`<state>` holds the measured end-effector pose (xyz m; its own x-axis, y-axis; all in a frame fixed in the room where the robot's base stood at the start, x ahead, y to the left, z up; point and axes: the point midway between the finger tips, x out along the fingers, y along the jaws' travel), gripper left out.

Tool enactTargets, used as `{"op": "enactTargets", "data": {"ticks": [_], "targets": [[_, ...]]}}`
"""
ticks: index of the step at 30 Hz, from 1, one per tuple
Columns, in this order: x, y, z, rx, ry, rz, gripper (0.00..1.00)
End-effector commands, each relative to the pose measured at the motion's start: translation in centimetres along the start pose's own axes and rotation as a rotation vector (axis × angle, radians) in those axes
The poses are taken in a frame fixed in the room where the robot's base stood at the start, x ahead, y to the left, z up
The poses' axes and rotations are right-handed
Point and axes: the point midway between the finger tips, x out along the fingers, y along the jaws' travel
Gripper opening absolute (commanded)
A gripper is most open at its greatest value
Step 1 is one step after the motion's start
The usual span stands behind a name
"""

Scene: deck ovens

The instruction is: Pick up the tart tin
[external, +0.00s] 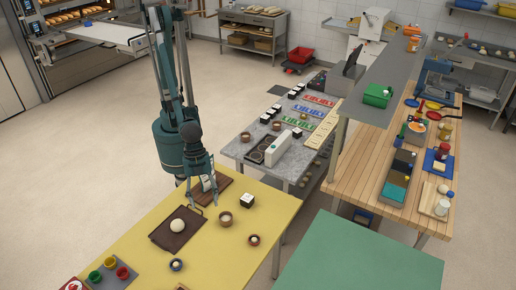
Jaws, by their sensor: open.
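My gripper (202,198) hangs over the back part of the yellow table (270,200), fingers pointing down and apart, with nothing visibly held. It is in front of a brown board (223,182) with a whitish item on it, partly hidden by the gripper. A small round tan cup (225,218) stands to the right and front of the gripper. Two smaller round vessels, one reddish-brown (254,240) and one dark blue (176,265), stand further forward. I cannot tell for sure which of these is the tart tin.
A dark tray (163,238) with a pale dough ball (178,226) lies left of the cup. A black-and-white box (247,201) stands to the right. Coloured cups (109,262) sit front left. A grey table (239,150) stands behind. The yellow table's right front is clear.

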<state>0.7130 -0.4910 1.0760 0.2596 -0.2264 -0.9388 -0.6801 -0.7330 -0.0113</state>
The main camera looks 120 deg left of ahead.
Motion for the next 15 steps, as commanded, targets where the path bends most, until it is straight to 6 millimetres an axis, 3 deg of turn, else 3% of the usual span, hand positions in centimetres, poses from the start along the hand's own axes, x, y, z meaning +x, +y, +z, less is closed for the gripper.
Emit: {"op": "enactTargets", "data": {"ticks": [15], "targets": [[11.2,10.8,-4.8,0.147,-0.052,0.056,0.51]]}}
